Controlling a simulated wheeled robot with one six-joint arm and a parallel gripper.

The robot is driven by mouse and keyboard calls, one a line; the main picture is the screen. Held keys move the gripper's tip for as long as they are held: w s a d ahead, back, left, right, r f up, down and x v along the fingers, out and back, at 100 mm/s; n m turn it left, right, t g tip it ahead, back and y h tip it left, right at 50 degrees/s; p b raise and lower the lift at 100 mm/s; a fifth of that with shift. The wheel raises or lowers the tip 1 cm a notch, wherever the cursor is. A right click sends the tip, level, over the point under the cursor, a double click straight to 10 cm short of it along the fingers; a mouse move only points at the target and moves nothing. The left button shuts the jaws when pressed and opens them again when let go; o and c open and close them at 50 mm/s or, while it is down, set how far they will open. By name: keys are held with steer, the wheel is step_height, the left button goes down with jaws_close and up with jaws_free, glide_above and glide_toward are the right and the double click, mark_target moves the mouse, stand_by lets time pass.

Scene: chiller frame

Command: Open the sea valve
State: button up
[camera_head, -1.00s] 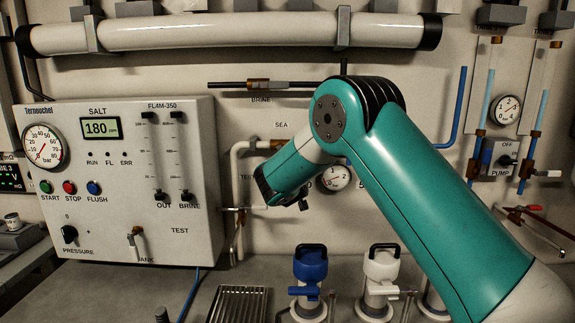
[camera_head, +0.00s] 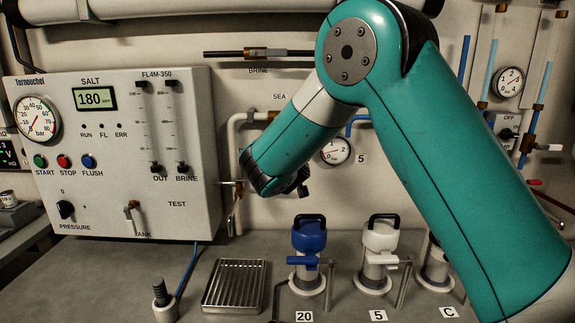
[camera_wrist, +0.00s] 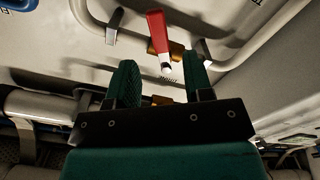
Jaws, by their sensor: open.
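The SEA label (camera_head: 279,97) is on the back wall in the head view. Below it, a brass fitting (camera_head: 270,116) sits on a white pipe, partly covered by my arm. In the wrist view, a valve has a red handle (camera_wrist: 158,32) with a pale tip and a brass body (camera_wrist: 176,51). My gripper (camera_wrist: 161,75) is open, with its two green fingers apart. The handle's pale tip shows between the fingertips in the picture; I see no clear contact. The head view hides my fingers and the red handle behind my arm.
The control panel (camera_head: 115,155) stands left of my arm. A round gauge (camera_head: 335,151) is just right of it. A blue-capped fitting (camera_head: 309,240) and a white-capped one (camera_head: 379,243) rise from the counter below. A ribbed metal tray (camera_head: 207,303) lies on the counter.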

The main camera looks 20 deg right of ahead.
steer(key=b+v, duration=0.2)
steer(key=v, duration=0.7)
steer(key=shift+b, duration=0.4)
